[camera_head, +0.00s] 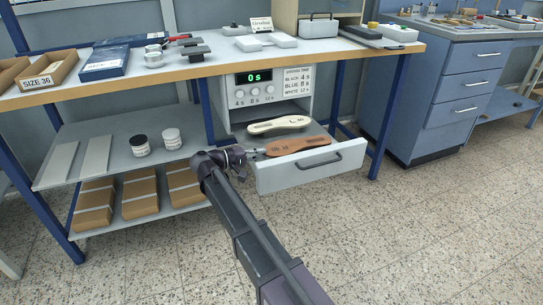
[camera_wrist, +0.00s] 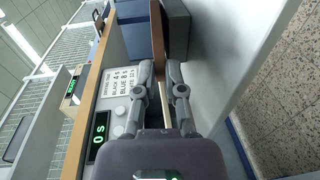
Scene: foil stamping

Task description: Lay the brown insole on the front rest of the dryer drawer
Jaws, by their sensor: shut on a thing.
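The brown insole (camera_head: 300,146) is in the head view, just behind the front panel of the open white dryer drawer (camera_head: 292,177). My gripper (camera_head: 254,153) is shut on its left end. In the wrist view the insole (camera_wrist: 158,38) shows edge-on as a thin brown strip between my fingers (camera_wrist: 164,75). I cannot tell whether it touches the front rest, which is hidden beneath it. A cream insole (camera_head: 280,125) lies behind it in the drawer. The dryer (camera_head: 295,92) shows "0 s" on its green display (camera_head: 254,77).
The workbench top (camera_head: 220,66) overhangs the dryer. A lower shelf (camera_head: 75,142) at the left holds two jars and flat plates. Cardboard boxes (camera_head: 140,196) stand below it. A blue drawer cabinet (camera_head: 425,100) stands at the right. The floor in front is clear.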

